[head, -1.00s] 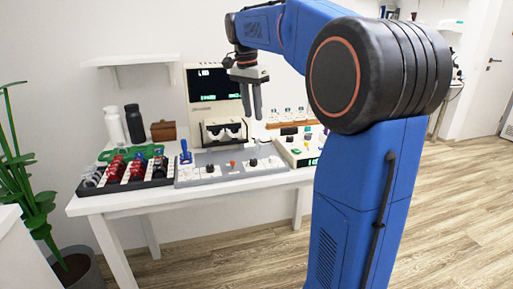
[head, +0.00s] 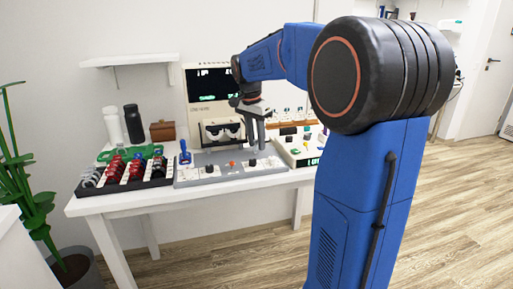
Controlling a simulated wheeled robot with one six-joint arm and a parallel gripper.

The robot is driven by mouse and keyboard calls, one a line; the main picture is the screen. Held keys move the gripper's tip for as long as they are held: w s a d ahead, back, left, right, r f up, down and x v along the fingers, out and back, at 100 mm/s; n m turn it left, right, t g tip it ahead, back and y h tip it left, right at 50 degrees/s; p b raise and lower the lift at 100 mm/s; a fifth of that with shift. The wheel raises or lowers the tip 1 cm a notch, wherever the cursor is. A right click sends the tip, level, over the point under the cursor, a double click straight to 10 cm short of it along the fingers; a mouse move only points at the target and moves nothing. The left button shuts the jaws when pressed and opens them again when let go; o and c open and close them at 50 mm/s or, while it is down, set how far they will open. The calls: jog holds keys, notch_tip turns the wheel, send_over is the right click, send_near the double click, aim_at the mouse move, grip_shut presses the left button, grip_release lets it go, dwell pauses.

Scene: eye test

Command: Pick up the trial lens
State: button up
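Several small round trial lenses with red, black and pale rims stand in rows in the lens tray (head: 150,184) at the left of the white table. The red-rimmed lenses (head: 136,170) are in its middle rows. I cannot tell which single lens the task means. My gripper (head: 256,147) points down over the right part of the grey control panel (head: 215,174), to the right of the lens tray and apart from it. Its two fingers look parted, with nothing visible between them. The fingertips are close above the panel; contact cannot be made out.
A white device with a dark screen (head: 208,84) stands behind the panel. Bottles (head: 134,124), a brown box (head: 162,131) and a shelf (head: 130,60) are behind the tray.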

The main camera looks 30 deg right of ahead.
jog(key=shift+f, duration=0.1)
jog(key=shift+c, duration=0.6)
grip_shut()
notch_tip(320, 180, up, 10)
jog(key=shift+r, duration=0.1)
